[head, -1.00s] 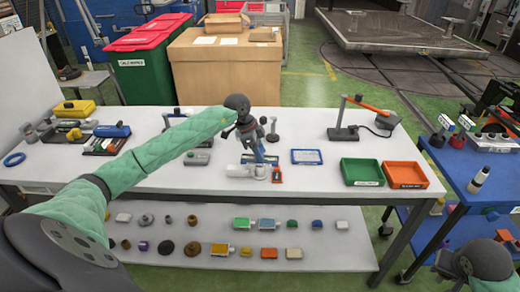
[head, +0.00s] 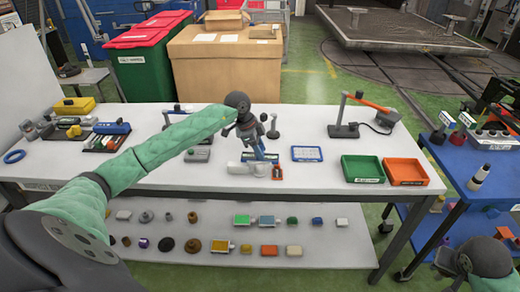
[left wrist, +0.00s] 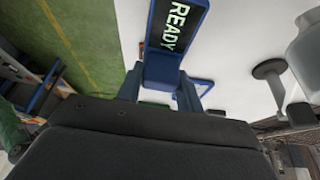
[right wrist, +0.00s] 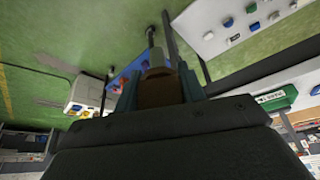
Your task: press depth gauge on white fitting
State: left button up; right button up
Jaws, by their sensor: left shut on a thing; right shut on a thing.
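The depth gauge (left wrist: 172,30) is blue with a dark display reading "READY" in the left wrist view. My left gripper (left wrist: 160,92) is shut on it. In the head view the gauge (head: 259,149) hangs below the gripper (head: 250,136), tilted. A white fitting (head: 238,168) lies on the bench at the gauge's lower end. I cannot tell whether they touch. My right gripper (right wrist: 157,92) is shut on a brown block-like thing (right wrist: 160,91) with a pale, rod-like top. In the head view only my right wrist shows, at the bottom right.
An orange-and-grey piece (head: 278,172) stands right of the fitting. A blue-framed panel (head: 307,154), a green tray (head: 362,169) and an orange tray (head: 405,171) lie further right. A lamp-like stand (head: 345,130) rises behind. A blue cart (head: 465,165) stands at the right. The front bench edge is clear.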

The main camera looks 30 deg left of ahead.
pick_arm(q)
jog(key=shift+f, duration=0.4)
pick_arm(e)
jog(key=shift+f, duration=0.15)
pick_arm(q)
jog(key=shift+f, duration=0.1)
dwell(1.2)
